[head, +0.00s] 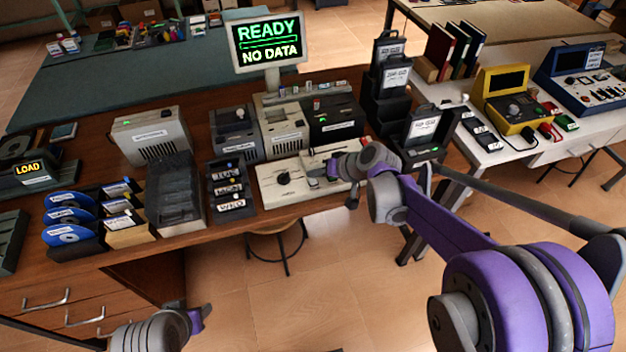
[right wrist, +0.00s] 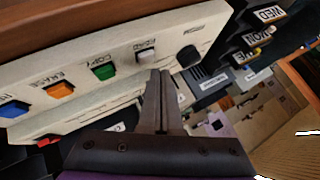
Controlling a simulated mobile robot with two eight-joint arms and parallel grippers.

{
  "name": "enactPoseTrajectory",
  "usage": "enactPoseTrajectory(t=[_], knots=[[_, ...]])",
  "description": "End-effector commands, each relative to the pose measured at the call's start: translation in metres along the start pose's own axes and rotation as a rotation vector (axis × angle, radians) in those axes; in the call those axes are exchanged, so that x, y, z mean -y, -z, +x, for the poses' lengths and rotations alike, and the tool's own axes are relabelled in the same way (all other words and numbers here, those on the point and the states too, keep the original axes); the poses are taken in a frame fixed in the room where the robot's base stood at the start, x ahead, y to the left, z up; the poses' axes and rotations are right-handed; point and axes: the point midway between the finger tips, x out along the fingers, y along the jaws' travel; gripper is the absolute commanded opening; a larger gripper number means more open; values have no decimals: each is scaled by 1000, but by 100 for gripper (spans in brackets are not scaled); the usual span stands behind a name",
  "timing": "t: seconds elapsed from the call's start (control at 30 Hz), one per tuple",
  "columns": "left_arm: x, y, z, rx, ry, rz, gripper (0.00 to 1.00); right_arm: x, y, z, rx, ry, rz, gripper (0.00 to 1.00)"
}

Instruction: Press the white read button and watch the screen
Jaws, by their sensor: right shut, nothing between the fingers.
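The cream control panel (head: 275,196) lies on the desk's front part, with a dark knob. In the right wrist view, the white read button (right wrist: 146,54) sits between the green copy button (right wrist: 103,71) and a black knob (right wrist: 188,56). My right gripper (right wrist: 161,73) is shut and empty, its tips close to the white button; contact cannot be told. In the head view, the right gripper (head: 333,169) covers the panel's right part. My left gripper (head: 197,318) is low at left, its fingers unclear.
An orange erase button (right wrist: 61,91) and a blue button (right wrist: 14,108) continue the row. A rack of labelled cartridges (head: 231,190) stands left of the panel, and black label stands (head: 388,83) stand to its right. A stool (head: 283,243) is under the desk.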

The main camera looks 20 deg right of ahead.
Motion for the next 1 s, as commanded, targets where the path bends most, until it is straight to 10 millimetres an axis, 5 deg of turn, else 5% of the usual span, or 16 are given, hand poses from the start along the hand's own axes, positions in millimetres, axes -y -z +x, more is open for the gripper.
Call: enactPoseTrajectory(t=[1.0], knots=[[0,-5,7,3,0,0,50,-6,-6,8,0,0,0,0]])
